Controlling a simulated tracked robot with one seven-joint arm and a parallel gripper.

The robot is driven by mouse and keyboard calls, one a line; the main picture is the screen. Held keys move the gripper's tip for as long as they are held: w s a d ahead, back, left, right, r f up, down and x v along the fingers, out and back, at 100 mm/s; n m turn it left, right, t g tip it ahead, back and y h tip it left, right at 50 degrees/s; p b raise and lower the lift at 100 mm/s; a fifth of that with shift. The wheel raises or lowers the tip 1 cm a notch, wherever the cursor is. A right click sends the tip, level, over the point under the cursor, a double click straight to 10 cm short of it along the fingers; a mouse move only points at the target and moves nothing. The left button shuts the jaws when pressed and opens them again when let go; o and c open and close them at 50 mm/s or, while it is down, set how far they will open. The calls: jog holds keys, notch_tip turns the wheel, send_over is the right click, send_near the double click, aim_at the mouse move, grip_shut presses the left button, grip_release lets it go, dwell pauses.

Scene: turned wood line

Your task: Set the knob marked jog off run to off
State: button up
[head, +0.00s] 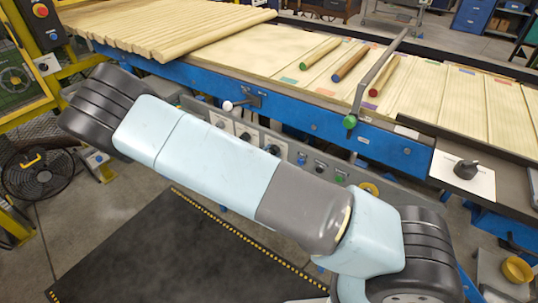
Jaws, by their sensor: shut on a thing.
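Several black knobs are in view, and their markings are too small to read, so I cannot tell which one is marked jog off run. One large black knob (467,168) sits on a white plate (480,186) at the right end of the line. A smaller dark knob (245,136) is on the grey control panel, partly behind my arm. Another dark knob (272,150) is just right of it, at my arm's upper edge. My arm crosses the picture from lower right to upper left. My gripper does not show.
A blue-framed line (330,127) carries pale boards and coloured-end turned rods. A lever with a green ball (350,121) and one with a white ball (228,105) stand at its front. A fan (38,172) is at left. A dark mat (150,250) covers the floor below.

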jog(key=shift+m, duration=1.1)
jog(key=o, duration=1)
jog(key=shift+o, duration=0.2)
jog(key=v, duration=1.3)
jog(key=shift+s+a, duration=0.25)
jog(key=shift+f, duration=0.1)
